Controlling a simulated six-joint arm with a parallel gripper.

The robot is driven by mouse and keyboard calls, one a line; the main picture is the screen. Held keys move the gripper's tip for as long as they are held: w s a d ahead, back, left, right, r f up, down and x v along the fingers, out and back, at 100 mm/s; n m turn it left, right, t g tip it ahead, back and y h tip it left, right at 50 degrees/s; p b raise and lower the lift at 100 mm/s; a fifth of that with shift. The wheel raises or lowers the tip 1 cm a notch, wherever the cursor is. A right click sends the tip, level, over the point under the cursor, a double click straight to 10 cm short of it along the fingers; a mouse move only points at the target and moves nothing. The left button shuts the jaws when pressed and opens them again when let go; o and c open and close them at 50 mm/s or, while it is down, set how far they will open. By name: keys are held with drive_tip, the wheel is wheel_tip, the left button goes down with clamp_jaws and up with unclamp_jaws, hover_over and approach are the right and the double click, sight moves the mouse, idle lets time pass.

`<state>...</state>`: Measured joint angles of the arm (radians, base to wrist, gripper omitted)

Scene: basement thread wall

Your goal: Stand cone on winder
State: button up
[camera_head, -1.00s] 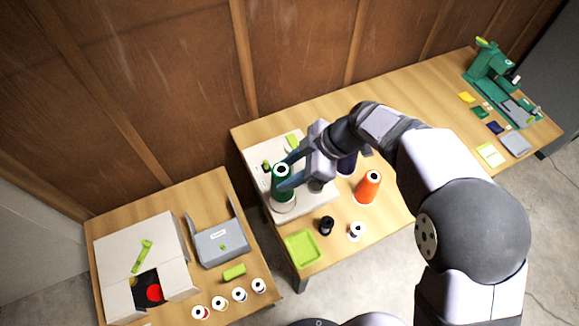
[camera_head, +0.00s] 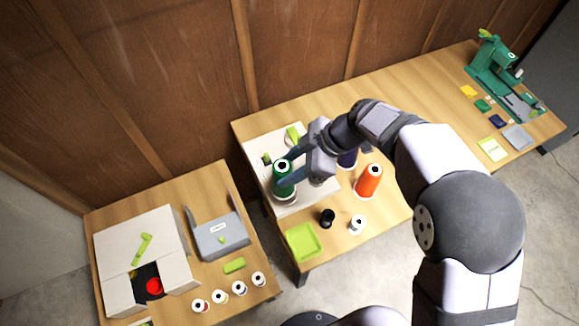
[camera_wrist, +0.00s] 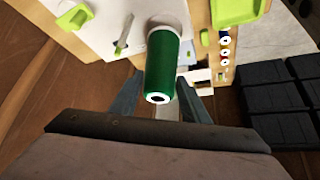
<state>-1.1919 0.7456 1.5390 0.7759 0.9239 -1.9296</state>
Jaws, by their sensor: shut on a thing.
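A green thread cone (camera_head: 283,178) stands upright over the front left of the white winder (camera_head: 311,201). In the wrist view the green cone (camera_wrist: 160,68) is between the two fingers, its narrow end toward the camera. My gripper (camera_head: 287,173) is shut on the cone, reaching it from the right. The cone's wide base is at or just above a round part of the winder; I cannot tell whether it touches. A thin pin (camera_wrist: 124,36) on the winder shows in the wrist view, left of the cone and bare.
An orange cone (camera_head: 369,180), a dark cone behind my wrist, a black spool (camera_head: 327,217) and a white spool (camera_head: 357,224) stand nearby. A lime tray (camera_head: 302,242) is at the front corner. A grey box (camera_head: 219,238) and white carton (camera_head: 140,245) occupy the lower left table.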

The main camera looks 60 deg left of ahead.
drive_tip(key=shift+f+b, duration=0.35)
drive_tip(key=shift+b, duration=0.25)
idle(0.3)
drive_tip(key=shift+f+b, duration=0.35)
drive_tip(key=shift+b, duration=0.1)
drive_tip(key=shift+f+b, duration=1.05)
drive_tip(key=shift+b, duration=0.4)
drive_tip(key=o, duration=1)
drive_tip(key=shift+r+p, duration=1.25)
drive_tip(key=shift+r, duration=2.3)
